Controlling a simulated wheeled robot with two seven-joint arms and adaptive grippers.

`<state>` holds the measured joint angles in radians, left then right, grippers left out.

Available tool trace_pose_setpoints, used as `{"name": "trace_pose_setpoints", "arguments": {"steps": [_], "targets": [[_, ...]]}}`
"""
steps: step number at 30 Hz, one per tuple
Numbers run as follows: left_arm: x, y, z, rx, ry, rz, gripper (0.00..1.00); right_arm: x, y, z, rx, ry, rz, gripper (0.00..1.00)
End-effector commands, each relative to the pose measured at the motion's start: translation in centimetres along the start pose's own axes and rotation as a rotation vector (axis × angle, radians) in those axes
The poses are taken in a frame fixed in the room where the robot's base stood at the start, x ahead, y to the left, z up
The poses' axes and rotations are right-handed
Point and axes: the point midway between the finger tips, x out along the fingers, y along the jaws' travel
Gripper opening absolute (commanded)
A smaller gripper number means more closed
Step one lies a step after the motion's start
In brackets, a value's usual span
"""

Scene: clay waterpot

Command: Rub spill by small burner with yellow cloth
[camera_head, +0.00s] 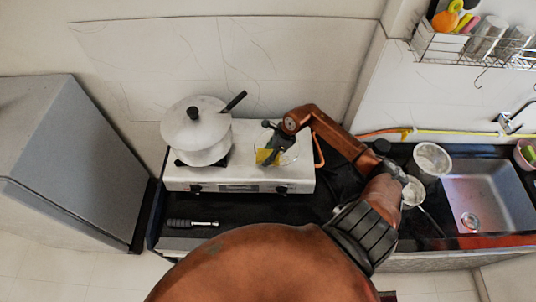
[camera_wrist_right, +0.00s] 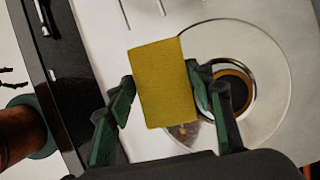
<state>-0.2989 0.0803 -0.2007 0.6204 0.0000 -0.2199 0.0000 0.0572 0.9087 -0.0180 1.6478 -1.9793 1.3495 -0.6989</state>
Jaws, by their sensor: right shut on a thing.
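My right gripper (camera_head: 270,142) is over the right side of the stove (camera_head: 237,176), with its fingers closed on the two sides of a yellow cloth (camera_head: 264,156). In the right wrist view the cloth (camera_wrist_right: 162,82) is a flat, tilted rectangle between the green fingers (camera_wrist_right: 160,95). The small burner (camera_wrist_right: 262,60), a round metal plate with a dark centre, lies just right of the cloth and partly under the right finger. A small brownish patch (camera_wrist_right: 184,131), perhaps the spill, shows at the cloth's lower edge. The cloth hides what is beneath it. My left gripper is not in view.
A lidded pot (camera_head: 198,140) with a dark handle stands on the stove's left burner. A black-handled tool (camera_head: 192,223) lies on the dark counter in front. A white container (camera_head: 431,160) and the sink (camera_head: 490,195) are at the right. A grey cabinet (camera_head: 70,150) is at the left.

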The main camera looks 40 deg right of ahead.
Motion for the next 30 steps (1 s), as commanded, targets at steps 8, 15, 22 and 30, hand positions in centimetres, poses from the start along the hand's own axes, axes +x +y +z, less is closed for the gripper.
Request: {"name": "trace_pose_setpoints", "arguments": {"steps": [8, 15, 22, 30], "targets": [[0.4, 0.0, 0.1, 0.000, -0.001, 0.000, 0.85, 0.3, 0.0, -0.1, 0.000, 0.000, 0.000, 0.29], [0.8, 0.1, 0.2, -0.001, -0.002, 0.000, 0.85, 0.8, 0.0, -0.3, 0.000, 0.000, 0.000, 0.29], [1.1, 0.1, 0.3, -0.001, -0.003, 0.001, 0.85, 1.2, 0.0, -0.5, 0.000, 0.000, 0.000, 0.29], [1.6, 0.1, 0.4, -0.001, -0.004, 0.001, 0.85, 1.6, 0.0, -0.7, 0.000, 0.000, 0.000, 0.29]]}}
